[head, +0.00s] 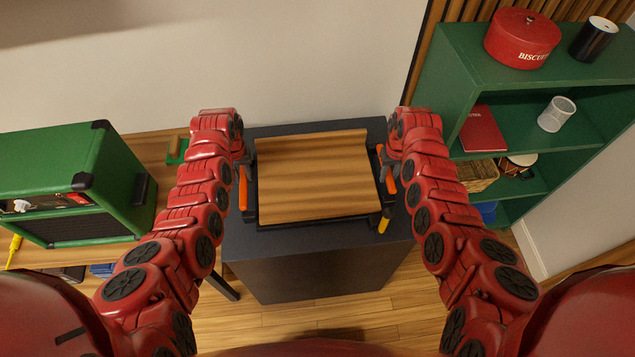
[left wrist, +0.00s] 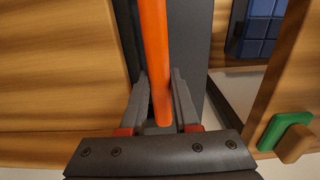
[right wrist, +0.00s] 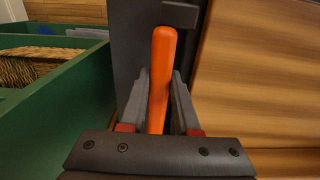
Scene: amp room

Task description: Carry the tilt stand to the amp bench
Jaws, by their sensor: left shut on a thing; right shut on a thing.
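The tilt stand (head: 315,175) has a wooden striped board in a dark frame with an orange handle on each side. It is over the dark cabinet top; whether it touches the top I cannot tell. My left gripper (head: 243,172) is shut on the left orange handle, which shows between its fingers in the left wrist view (left wrist: 154,60). My right gripper (head: 385,170) is shut on the right orange handle, clear in the right wrist view (right wrist: 162,70). The wooden bench (head: 150,150) at the left, likely the amp bench, carries a green amplifier (head: 75,185).
The dark cabinet (head: 320,265) stands against the wall. A green shelf (head: 450,85) at the right holds a red biscuit tin (head: 522,38), a black cylinder (head: 593,42), a red book (head: 483,130) and a mesh cup (head: 557,114). A small green item (head: 176,152) lies on the bench beside my left arm.

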